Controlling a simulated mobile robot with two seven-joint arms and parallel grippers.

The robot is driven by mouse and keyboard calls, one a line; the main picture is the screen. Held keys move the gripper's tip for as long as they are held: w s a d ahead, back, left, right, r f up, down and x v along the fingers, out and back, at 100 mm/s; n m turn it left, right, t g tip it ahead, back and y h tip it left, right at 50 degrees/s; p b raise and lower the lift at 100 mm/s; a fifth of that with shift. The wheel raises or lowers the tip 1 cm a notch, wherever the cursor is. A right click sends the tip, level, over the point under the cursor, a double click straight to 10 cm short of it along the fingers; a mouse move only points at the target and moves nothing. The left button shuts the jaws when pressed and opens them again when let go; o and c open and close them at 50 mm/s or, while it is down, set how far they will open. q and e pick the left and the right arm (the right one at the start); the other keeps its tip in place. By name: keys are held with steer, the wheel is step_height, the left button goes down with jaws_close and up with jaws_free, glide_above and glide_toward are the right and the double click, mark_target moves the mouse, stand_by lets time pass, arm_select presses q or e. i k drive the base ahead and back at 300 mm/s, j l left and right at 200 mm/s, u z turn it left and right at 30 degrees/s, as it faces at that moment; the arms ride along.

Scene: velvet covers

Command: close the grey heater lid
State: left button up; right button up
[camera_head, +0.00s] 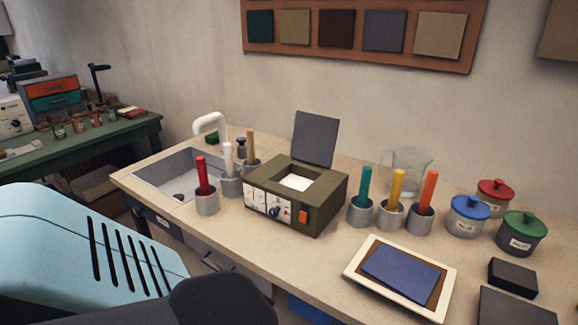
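The grey heater lid (316,138) stands open, nearly upright, at the back edge of the olive-green heater (284,217). The heater's square opening on top is uncovered and shows a pale, bright inside. Dials and an orange switch are on its front. A light-blue and dark arm part of mine fills the lower left of the view. Neither gripper's fingers show in the view.
Grey cups with red, white and brown-handled tools stand left of the heater, by a sink (180,176). Cups with teal, yellow and orange handles (427,192) stand right. A glass beaker (409,174), lidded pots (467,215) and a framed blue pad (402,272) lie further right.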

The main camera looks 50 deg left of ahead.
mark_target(315, 135)
steer(key=i+l, duration=0.1)
steer(key=l, duration=0.2)
steer(key=i+l, duration=0.1)
steer(key=l, duration=0.2)
steer(key=u, duration=1.9)
